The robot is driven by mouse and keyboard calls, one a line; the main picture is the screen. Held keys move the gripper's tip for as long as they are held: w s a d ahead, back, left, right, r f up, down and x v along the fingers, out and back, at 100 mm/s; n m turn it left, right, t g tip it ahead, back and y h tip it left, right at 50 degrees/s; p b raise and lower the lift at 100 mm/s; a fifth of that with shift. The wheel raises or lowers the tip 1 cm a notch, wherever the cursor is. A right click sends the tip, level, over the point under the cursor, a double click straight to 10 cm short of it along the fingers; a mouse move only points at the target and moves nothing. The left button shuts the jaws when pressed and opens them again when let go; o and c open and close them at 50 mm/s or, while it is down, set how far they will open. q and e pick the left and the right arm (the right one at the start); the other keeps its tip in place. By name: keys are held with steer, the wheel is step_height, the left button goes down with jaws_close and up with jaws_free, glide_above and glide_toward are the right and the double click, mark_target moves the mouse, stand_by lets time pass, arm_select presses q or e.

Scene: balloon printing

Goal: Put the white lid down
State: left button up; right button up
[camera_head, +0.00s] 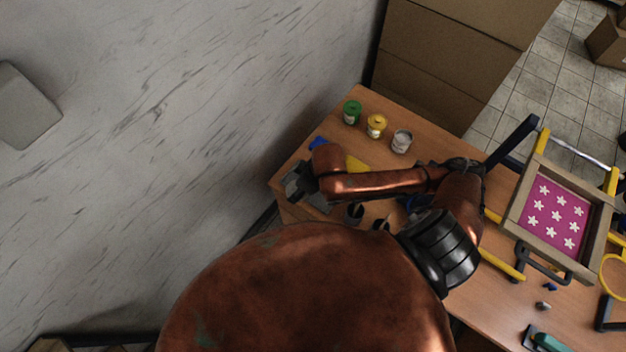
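Three small jars stand in a row at the back left of the wooden table: one green (352,111), one yellow (376,125), and one white-grey (401,141). The green and yellow jars have lids with knobs. I cannot make out a separate white lid, or whether the white-grey jar is covered. One copper arm of mine, apparently the left, bends over the table. A dark grey part at its far end, seemingly my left gripper (299,182), is near the table's left edge. Its fingers and anything between them are unclear. My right gripper is not in view.
A wooden frame with a pink, star-patterned panel (556,216) stands on the table (480,290) at the right, among yellow and black bars. Small dark round things (355,212) sit below my forearm. Cardboard boxes (445,50) stand behind; a marble wall (190,120) is left.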

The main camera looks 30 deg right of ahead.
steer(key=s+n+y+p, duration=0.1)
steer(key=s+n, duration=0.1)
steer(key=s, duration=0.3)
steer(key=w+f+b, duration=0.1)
steer(key=b, duration=0.1)
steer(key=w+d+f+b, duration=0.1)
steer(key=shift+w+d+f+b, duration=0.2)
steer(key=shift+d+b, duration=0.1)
steer(key=shift+b, duration=0.1)
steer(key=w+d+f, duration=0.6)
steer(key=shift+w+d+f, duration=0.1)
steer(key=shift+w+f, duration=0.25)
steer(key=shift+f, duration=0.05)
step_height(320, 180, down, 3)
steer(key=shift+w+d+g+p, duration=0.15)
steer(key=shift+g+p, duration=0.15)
steer(key=shift+p, duration=0.15)
arm_select(q)
steer(key=s, duration=0.3)
steer(key=shift+f, duration=0.4)
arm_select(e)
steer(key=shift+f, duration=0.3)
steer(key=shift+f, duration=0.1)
